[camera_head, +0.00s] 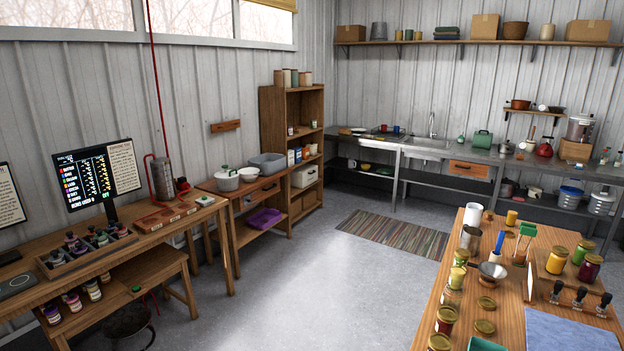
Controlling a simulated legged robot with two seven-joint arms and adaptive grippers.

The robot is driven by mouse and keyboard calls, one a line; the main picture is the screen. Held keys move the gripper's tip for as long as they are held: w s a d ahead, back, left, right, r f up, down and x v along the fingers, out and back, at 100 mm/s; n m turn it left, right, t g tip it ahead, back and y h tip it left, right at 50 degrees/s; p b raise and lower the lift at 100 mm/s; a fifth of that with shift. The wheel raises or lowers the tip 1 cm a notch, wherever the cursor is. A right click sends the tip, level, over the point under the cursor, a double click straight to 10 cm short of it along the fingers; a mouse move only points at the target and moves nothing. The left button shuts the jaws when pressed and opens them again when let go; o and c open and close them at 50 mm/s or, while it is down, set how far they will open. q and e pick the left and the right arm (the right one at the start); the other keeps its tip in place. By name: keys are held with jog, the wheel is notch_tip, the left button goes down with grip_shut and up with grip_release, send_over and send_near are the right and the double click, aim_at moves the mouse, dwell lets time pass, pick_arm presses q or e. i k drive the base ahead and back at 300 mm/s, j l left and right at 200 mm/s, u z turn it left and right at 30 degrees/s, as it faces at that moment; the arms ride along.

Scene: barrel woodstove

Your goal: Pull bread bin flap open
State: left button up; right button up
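I cannot pick out the bread bin with certainty. A small green box-like item (482,139) stands on the far steel counter, right of the sink; it is too small to tell whether it has a flap. A white box (304,176) sits in a lower bay of the wooden shelf unit, and a wooden box (574,150) stands at the right of the counter under a metal pot. No open flap shows on any of them. Neither of my grippers is in view.
The steel counter (470,155) runs along the far wall. A striped rug (392,238) lies before it. A wooden table (550,240) with jars fills the right front. A workbench (180,222) with a screen (98,178) stands left. The grey floor (300,280) between is clear.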

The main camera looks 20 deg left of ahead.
aim_at(309, 177)
jog(key=i+j, duration=0.2)
jog(key=j, duration=0.15)
jog(key=i+j+u, duration=0.15)
jog(key=j, duration=0.25)
jog(key=i+j, duration=0.2)
jog(key=j, duration=0.15)
jog(key=i+j+u, duration=0.1)
jog(key=i+j, duration=0.45)
jog(key=i, duration=0.3)
jog(key=i+j+u, duration=0.15)
jog(key=i, duration=0.25)
jog(key=i+l+z, duration=0.15)
jog(key=i+z, duration=0.2)
jog(key=i, duration=0.65)
jog(key=i+j+z, duration=0.15)
jog(key=i+z, duration=0.25)
jog(key=i, duration=0.65)
jog(key=i+j+u, duration=0.1)
jog(key=i+u, duration=0.15)
jog(key=i, duration=0.5)
jog(key=i+u, duration=0.2)
jog(key=i, duration=0.55)
jog(key=i+l+u, duration=0.25)
jog(key=i, duration=0.5)
jog(key=j, duration=0.1)
